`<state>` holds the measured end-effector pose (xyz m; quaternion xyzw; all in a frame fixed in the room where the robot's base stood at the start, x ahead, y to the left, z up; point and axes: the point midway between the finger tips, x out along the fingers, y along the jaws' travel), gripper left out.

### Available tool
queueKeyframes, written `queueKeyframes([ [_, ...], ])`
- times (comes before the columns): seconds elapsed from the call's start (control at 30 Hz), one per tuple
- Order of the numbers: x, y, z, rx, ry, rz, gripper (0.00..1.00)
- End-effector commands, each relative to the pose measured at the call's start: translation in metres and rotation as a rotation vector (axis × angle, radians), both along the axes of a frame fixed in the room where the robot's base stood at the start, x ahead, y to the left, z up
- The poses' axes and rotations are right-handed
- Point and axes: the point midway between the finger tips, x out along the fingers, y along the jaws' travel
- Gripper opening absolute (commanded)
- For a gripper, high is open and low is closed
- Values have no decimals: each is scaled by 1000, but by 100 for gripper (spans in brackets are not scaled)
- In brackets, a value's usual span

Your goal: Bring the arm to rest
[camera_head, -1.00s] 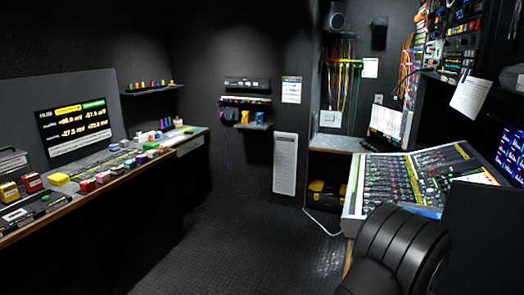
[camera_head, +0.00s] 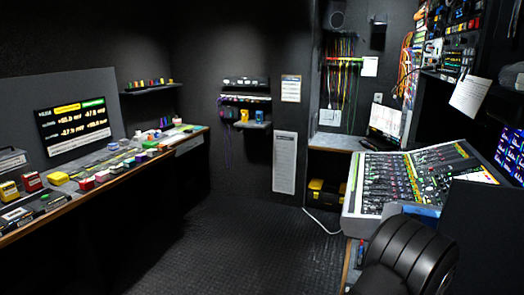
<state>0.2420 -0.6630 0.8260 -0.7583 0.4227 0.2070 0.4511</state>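My gripper is not in view, and I cannot tell how it stands or whether it holds anything. A grey rounded shape (camera_head: 512,76) shows at the right edge, cut off by the frame; I cannot tell what it is.
A long counter (camera_head: 120,176) with small coloured boxes and a screen (camera_head: 72,126) runs along the left. A mixing console (camera_head: 415,182) and a black ribbed chair back (camera_head: 410,255) stand at the right. A yellow-and-black case (camera_head: 326,193) is under the back desk. The dark floor (camera_head: 235,240) between is clear.

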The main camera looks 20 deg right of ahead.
Motion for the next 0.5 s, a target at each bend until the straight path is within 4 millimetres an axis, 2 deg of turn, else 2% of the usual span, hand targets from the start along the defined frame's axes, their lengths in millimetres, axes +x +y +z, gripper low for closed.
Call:
queueKeyframes([
  [0.03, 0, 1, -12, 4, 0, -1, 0],
  [0.17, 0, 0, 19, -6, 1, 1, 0],
  [0.3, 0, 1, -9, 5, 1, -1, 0],
  [0.4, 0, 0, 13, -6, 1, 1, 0],
  [0.47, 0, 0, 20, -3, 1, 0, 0],
  [0.5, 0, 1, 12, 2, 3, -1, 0],
])
